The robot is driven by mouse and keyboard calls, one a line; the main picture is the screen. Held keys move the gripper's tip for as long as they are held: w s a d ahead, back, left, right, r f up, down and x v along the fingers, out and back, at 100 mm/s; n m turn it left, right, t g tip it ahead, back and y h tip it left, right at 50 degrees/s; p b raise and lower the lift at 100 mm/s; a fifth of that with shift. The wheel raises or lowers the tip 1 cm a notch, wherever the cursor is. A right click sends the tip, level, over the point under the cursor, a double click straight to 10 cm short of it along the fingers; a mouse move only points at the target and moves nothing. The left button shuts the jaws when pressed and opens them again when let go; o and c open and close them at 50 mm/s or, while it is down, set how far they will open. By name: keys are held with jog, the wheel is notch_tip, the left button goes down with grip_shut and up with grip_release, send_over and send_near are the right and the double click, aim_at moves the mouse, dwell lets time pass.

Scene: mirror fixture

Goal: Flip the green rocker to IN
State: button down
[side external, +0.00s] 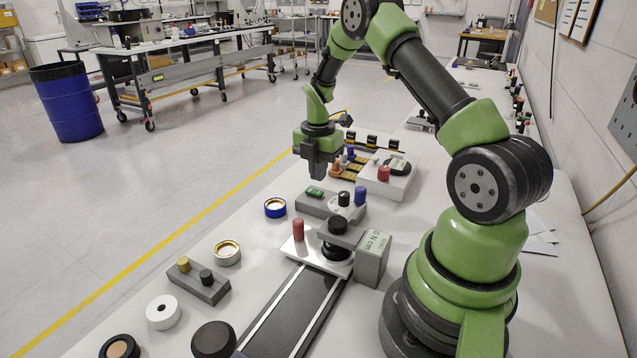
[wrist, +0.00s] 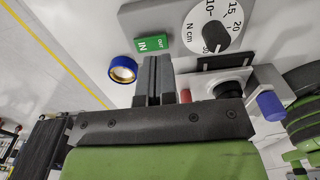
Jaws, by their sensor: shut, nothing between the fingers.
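The green rocker (side external: 315,191) sits on top of a grey box (side external: 318,207). In the wrist view the rocker (wrist: 151,43) shows the words IN and OUT, with IN on the half nearer the blue ring. I cannot tell which half is pressed down. My gripper (side external: 318,174) points down above the rocker's end of the box. Its fingers are shut and empty. In the wrist view the fingertips (wrist: 154,60) lie just below the rocker in the picture; a gap or touch cannot be made out.
A white dial with a black knob (wrist: 215,34) shares the grey box. A blue ring (side external: 275,207) lies left of it. Blue (side external: 360,195) and red (side external: 298,230) cylinders, a torque fixture (side external: 372,258) and a slide rail (side external: 293,310) stand close by.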

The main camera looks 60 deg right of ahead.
aim_at(319, 192)
jog(key=shift+f, duration=1.7)
